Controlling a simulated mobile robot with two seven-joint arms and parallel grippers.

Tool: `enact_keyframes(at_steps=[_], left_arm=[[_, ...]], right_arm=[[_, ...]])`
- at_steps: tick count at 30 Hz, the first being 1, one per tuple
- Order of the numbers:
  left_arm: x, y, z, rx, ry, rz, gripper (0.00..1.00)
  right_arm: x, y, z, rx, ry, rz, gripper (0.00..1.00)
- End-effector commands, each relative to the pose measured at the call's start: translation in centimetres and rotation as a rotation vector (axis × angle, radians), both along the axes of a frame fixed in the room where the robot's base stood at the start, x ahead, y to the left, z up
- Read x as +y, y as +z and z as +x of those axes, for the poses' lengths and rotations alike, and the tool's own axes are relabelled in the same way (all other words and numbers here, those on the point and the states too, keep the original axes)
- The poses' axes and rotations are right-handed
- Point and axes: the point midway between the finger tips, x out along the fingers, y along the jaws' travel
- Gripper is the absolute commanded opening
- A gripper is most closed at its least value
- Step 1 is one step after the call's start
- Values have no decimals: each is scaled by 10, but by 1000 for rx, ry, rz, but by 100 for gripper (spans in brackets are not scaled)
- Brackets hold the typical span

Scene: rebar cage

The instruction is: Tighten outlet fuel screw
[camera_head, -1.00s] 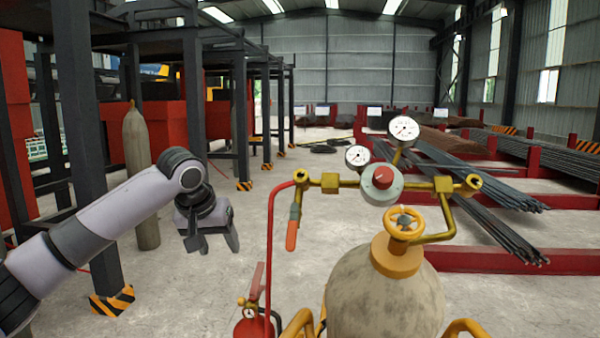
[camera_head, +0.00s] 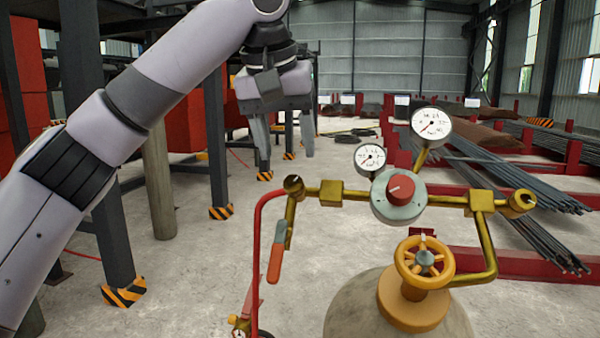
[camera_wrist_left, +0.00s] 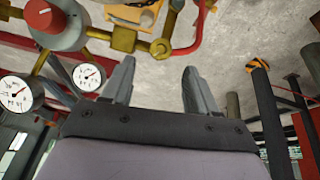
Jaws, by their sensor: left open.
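A brass pipe assembly sits on top of a gas cylinder (camera_head: 350,312). Its left end has a round brass fitting (camera_head: 293,184), a hanging orange-handled lever (camera_head: 275,262) and a red hose (camera_head: 255,240). A regulator with a red knob (camera_head: 400,188) is mid-pipe, below two white gauges (camera_head: 430,126). A yellow handwheel (camera_head: 424,262) is beneath. I cannot tell which part is the outlet fuel screw. My left gripper (camera_head: 286,153) is open and empty, pointing down, above the left fitting in the picture. The left wrist view shows its spread fingers (camera_wrist_left: 158,68) beside the brass fitting (camera_wrist_left: 160,47). My right gripper is not in view.
Dark steel posts (camera_head: 90,150) and a grey cylinder (camera_head: 158,185) stand at the left. Red racks with long rebar (camera_head: 500,170) lie at the right. Concrete floor (camera_head: 190,280) is open between the posts and the pipe assembly.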

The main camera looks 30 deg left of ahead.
Motion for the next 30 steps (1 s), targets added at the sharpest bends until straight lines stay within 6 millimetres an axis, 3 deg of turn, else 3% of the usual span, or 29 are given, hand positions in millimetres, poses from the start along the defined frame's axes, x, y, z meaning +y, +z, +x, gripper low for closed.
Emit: enact_keyframes(at_steps=[15,30], left_arm=[[3,-53,22,2,-2,-2,59],[4,-63,26,-2,0,-2,59]], right_arm=[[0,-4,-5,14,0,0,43],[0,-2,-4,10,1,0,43]])
